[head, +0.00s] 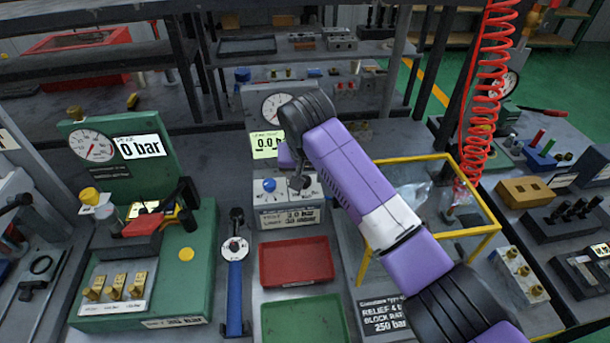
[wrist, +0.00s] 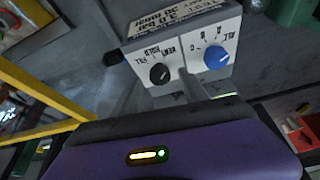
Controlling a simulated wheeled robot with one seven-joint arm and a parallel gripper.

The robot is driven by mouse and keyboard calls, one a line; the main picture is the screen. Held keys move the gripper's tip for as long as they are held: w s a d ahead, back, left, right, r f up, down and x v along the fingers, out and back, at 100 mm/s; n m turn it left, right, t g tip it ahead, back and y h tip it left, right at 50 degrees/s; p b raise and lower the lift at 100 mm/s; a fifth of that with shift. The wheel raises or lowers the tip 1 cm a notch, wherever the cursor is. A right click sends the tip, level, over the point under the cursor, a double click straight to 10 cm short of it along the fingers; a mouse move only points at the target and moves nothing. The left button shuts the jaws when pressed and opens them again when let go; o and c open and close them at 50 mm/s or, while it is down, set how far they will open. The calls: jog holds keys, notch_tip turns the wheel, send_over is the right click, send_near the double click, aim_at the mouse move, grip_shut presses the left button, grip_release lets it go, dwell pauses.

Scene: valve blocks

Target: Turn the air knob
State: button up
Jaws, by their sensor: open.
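A small grey-white valve block (head: 287,217) stands on the bench in the middle of the head view; it also shows upside down in the wrist view (wrist: 187,25). It carries a blue knob (head: 269,185), seen in the wrist view (wrist: 216,57) with letter marks around it, and a black knob (wrist: 159,74) marked VENT, HOLD and FILL. I cannot read which is named air. My gripper (head: 299,184) is open, pointing down at the block's right part, and partly hides the black knob in the head view. In the wrist view a grey finger (wrist: 192,86) shows between the two knobs; contact is unclear.
A gauge (head: 277,108) with a display stands behind the block. A red tray (head: 296,262) and a green tray (head: 305,320) lie in front. A yellow frame (head: 470,236) stands close on the right, beside my arm. A green gauge stand (head: 195,262) is left.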

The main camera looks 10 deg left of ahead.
jog(key=shift+w+f, duration=0.15)
jog(key=shift+f, duration=0.25)
jog(key=shift+c, duration=0.4)
grip_shut()
